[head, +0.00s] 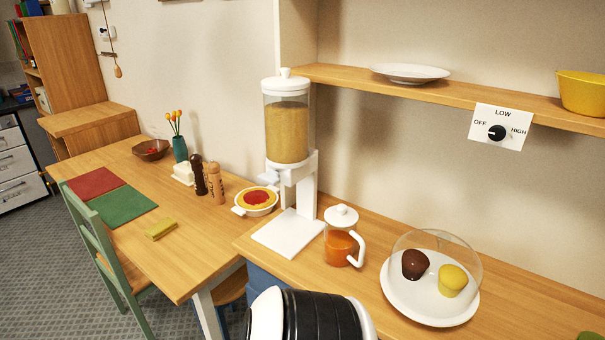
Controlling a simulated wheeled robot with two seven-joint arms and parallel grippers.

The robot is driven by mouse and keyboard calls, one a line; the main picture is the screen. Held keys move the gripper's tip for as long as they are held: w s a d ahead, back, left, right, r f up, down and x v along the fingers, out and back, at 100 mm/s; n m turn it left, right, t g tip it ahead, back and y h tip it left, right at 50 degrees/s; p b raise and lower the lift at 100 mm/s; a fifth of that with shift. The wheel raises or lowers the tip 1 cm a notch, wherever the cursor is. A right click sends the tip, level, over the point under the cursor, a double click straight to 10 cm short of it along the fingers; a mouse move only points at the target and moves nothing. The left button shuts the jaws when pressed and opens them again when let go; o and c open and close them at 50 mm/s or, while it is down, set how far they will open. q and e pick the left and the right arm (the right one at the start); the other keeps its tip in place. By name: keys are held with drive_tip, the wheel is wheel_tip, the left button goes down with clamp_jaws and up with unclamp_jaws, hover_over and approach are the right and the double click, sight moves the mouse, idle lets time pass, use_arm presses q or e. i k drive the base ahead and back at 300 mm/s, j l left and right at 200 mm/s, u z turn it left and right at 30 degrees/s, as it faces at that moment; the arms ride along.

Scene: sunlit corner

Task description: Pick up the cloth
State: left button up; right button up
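A small folded yellow cloth (161,229) lies flat near the front edge of the wooden dining table (190,262), at the left of the head view. It lies to the right of a green placemat (122,205) and apart from it. Nothing covers the cloth. Neither of my grippers shows in the head view, so their state is hidden.
A green chair (92,240) stands at the table's front. Grinders (215,185), a pie dish (257,200) and a teal vase (180,149) stand behind the cloth. A counter on the right holds a tall dispenser (287,130), an orange jug (338,247) and a domed plate (430,308).

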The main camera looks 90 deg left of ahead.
sight(165, 226)
drive_tip(key=u, duration=0.45)
drive_tip(key=j+u, duration=0.1)
drive_tip(key=u, duration=0.35)
drive_tip(key=k+u, duration=0.1)
drive_tip(key=u, duration=0.35)
drive_tip(key=j+u, duration=0.1)
drive_tip(key=u, duration=0.35)
drive_tip(key=j+u, duration=0.1)
drive_tip(key=u, duration=0.85)
drive_tip(key=j+u, duration=0.1)
drive_tip(key=u, duration=0.8)
drive_tip(key=i+j, duration=0.05)
